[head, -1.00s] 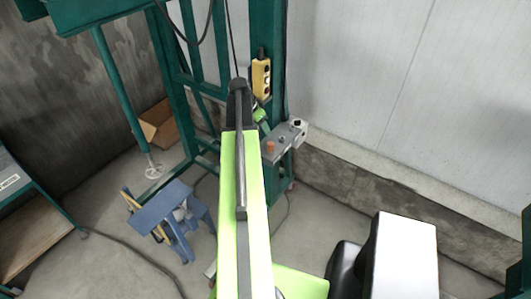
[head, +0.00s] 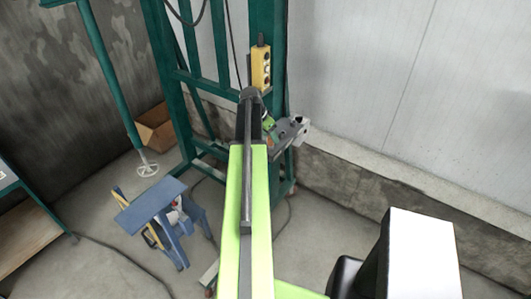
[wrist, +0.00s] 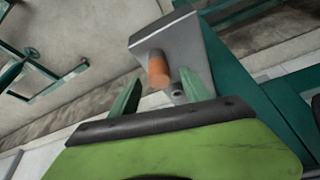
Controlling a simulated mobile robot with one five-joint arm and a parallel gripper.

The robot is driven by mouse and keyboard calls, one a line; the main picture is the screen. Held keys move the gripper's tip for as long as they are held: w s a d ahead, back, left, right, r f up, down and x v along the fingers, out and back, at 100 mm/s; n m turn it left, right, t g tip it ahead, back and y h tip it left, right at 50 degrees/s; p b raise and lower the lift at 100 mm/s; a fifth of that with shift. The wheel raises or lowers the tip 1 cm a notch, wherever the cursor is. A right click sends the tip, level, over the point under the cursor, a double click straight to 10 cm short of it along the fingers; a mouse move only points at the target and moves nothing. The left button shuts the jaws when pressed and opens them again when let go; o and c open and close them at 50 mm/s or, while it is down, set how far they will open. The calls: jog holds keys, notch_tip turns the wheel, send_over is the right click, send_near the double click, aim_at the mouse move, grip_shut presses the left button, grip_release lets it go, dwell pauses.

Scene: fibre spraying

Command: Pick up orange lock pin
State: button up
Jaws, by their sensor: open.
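The orange lock pin (wrist: 158,70) is a short orange cylinder standing out from a grey metal bracket (wrist: 180,42) in the wrist view. My gripper (wrist: 160,88) is open, with its two green fingers apart. The pin shows between the fingers, nearer the left finger's tip; I cannot tell if they touch.
A green steel frame (head: 266,30) stands against the wall, with a yellow control pendant (head: 261,68) hanging just above my gripper. A blue stool (head: 155,202) and a cardboard box (head: 156,128) are on the floor at left.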

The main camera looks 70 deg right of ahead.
jog(key=b+x, duration=0.4)
jog(key=x, duration=0.1)
jog(key=shift+w+f, duration=0.1)
jog(key=shift+f, duration=0.05)
jog(key=shift+r, duration=0.2)
grip_shut()
